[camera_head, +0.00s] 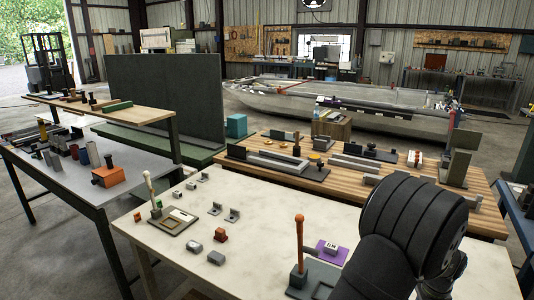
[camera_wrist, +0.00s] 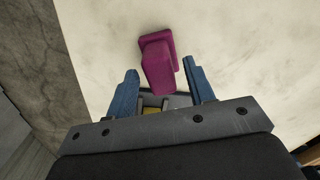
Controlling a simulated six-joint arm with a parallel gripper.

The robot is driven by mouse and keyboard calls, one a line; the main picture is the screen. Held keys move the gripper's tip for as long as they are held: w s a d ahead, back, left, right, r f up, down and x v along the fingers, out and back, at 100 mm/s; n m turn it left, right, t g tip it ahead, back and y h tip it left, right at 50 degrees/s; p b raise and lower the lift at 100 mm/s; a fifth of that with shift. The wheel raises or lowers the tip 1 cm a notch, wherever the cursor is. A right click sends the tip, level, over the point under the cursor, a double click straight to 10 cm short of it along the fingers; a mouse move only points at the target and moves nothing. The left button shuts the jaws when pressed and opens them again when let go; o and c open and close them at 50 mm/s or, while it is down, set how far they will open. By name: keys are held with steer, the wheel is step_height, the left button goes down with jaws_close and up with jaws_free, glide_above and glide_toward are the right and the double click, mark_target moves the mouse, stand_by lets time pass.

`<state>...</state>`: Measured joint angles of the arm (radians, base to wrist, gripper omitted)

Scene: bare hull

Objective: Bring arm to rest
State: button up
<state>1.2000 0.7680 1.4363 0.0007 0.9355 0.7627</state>
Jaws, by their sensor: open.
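My arm (camera_head: 415,225) shows dark and large at the lower right of the head view, over the front right part of the pale table. My gripper (camera_wrist: 165,82) shows in the wrist view with two blue fingers spread apart. A magenta block-like piece (camera_wrist: 158,65) lies beyond and partly between the fingertips on the pale surface, with no contact visible. A yellowish and grey thing shows low between the fingers, mostly hidden. My gripper's fingers are hidden in the head view.
The pale table (camera_head: 165,265) holds an orange-topped post (camera_head: 299,245), a purple plate (camera_head: 328,253), a grey board with a post (camera_head: 175,221) and several small brackets and blocks. A wooden bench (camera_head: 262,172) with parts stands behind.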

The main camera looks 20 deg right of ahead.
step_height(320, 180, up, 9)
steer(key=shift+r, duration=0.1)
step_height(320, 180, down, 12)
steer(key=shift+a+f, duration=0.1)
steer(key=r, duration=0.5)
steer(key=shift+s, duration=0.25)
steer(key=s+a+r, duration=0.1)
steer(key=s+r, duration=0.6)
steer(key=s, duration=0.4)
steer(key=w+d+n, duration=0.2)
steer(key=w, duration=2.3)
steer(key=w+a+n, duration=0.1)
steer(key=w+a, duration=0.5)
steer(key=w, duration=0.6)
steer(key=w+a+n, duration=0.1)
steer(key=w+a, duration=0.4)
steer(key=w, duration=0.8)
steer(key=shift+a, duration=0.4)
